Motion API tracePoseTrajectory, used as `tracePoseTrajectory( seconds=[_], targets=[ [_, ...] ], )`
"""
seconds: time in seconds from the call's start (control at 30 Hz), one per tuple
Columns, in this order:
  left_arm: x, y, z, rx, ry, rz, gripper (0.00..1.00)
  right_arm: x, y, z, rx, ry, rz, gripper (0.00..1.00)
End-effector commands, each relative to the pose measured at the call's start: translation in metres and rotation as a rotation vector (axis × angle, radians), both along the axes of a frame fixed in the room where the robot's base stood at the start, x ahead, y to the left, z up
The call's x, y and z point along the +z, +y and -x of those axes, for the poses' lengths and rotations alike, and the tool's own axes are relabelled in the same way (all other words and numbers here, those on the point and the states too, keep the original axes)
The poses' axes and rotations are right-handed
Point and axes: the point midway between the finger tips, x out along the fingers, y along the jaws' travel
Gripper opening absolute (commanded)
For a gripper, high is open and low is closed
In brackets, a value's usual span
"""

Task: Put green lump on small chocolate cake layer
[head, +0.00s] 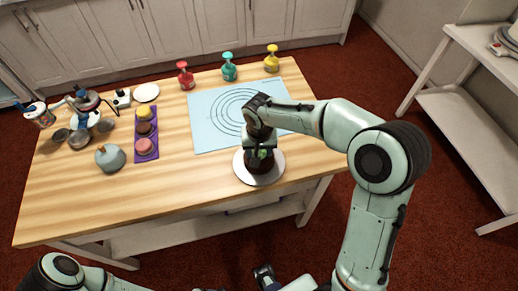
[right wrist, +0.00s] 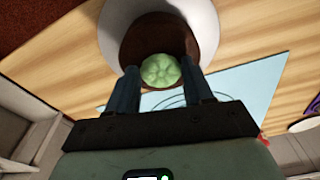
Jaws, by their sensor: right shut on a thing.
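The green lump (right wrist: 161,71) is a pale green, ribbed, rounded piece. My right gripper (right wrist: 160,86) is shut on it, one dark finger on each side. In the head view the lump (head: 263,154) shows only in part below my right gripper (head: 260,150). A dark brown chocolate cake layer (right wrist: 133,46) is directly beneath the lump; whether they touch I cannot tell. The cake layer (head: 262,168) rests on a round white turntable (head: 243,176). My left gripper (head: 265,274) is at the bottom edge of the head view, its jaws unclear.
A light blue mat (head: 205,118) with printed circles lies behind the turntable. Red (head: 185,75), green (head: 229,67) and yellow (head: 271,59) bottles stand along the back. A purple tray (head: 146,129) with small cakes and a grey-blue pot (head: 110,157) are at left. The front left tabletop is clear.

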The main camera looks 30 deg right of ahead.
Motion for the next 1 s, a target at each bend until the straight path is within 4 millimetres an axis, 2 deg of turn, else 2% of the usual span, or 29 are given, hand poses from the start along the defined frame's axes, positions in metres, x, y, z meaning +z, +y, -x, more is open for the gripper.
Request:
tracePoseTrajectory(
  seconds=[0.07,0.1,0.17,0.47,0.57,0.67,1.0],
  targets=[
    [-0.003,0.000,0.001,0.000,0.001,0.000,0.73,-0.004,0.000,0.000,0.000,0.000,0.000,0.22],
    [-0.003,0.000,0.001,0.000,0.001,0.000,0.73,-0.003,0.000,0.000,0.000,0.000,0.000,0.58],
    [-0.003,0.000,0.001,0.000,0.001,0.000,0.73,-0.003,0.000,0.000,0.000,0.000,0.000,0.77],
    [-0.002,0.000,0.001,0.000,0.001,0.000,0.73,-0.002,0.000,0.000,0.000,0.000,0.000,0.77],
    [0.002,0.000,-0.001,0.000,-0.001,0.000,0.73,0.005,0.000,0.000,0.000,-0.002,0.000,0.77],
    [0.003,0.000,-0.001,0.000,-0.001,0.000,0.73,0.020,0.001,0.001,-0.001,-0.006,0.001,0.77],
    [0.011,0.000,-0.004,0.000,-0.004,0.000,0.73,0.091,0.005,0.009,0.000,-0.006,-0.001,0.77]
  ],
)
